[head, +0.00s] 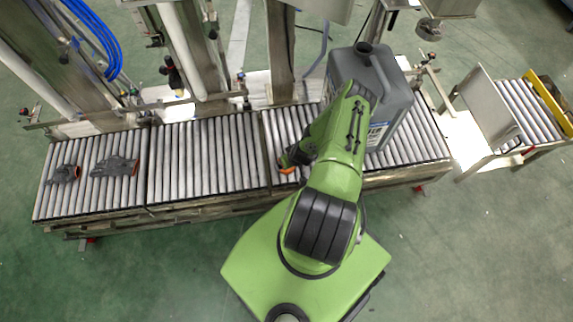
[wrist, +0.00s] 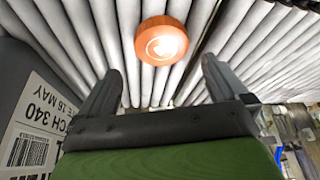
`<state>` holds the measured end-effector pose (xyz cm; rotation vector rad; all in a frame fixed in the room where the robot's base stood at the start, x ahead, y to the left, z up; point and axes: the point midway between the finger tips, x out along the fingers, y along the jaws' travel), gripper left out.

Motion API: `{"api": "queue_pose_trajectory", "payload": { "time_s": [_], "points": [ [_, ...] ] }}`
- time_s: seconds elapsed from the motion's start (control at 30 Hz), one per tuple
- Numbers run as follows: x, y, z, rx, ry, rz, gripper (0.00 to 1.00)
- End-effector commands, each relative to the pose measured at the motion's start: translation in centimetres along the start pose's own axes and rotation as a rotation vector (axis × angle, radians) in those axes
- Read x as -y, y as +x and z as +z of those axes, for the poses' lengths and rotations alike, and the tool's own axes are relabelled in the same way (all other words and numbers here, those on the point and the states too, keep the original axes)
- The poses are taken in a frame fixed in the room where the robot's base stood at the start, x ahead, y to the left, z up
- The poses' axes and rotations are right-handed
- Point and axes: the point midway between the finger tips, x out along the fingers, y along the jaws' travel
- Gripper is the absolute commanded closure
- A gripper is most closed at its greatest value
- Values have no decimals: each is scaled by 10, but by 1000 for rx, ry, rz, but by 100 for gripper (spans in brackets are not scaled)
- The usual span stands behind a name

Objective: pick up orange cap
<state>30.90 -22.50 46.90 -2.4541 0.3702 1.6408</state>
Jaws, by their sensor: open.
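The orange cap (wrist: 162,42) is a round disc lying on the conveyor rollers in the wrist view, with a bright glare on its face. A small part of the orange cap (head: 287,170) also shows in the head view, beside my gripper. My gripper (wrist: 160,70) is open, with one finger to each side of the cap's line. In the wrist view the cap appears just past the fingertips, with nothing between the fingers. In the head view my gripper (head: 287,160) is low over the rollers and partly hidden by my green arm.
A large grey canister (head: 398,98) stands on the conveyor close to the right of my arm; its labelled side (wrist: 35,125) fills the wrist view's left. Two dark grey items with orange edges, perhaps gloves (head: 115,166), lie far left. The rollers (head: 205,155) between are clear.

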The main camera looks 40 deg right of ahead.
Motion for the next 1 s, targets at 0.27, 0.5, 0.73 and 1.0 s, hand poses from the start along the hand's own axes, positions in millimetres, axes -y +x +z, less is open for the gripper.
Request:
{"api": "queue_pose_trajectory", "payload": {
  "time_s": [0.27, 0.5, 0.73, 1.0],
  "points": [
    [3, 45, 4, 1, 5, -2, 0],
    [3, 69, 2, 0, 1, -1, 0],
    [3, 67, 2, 0, 0, -1, 12],
    [2, 67, 2, 0, 0, -1, 48]
  ]
}}
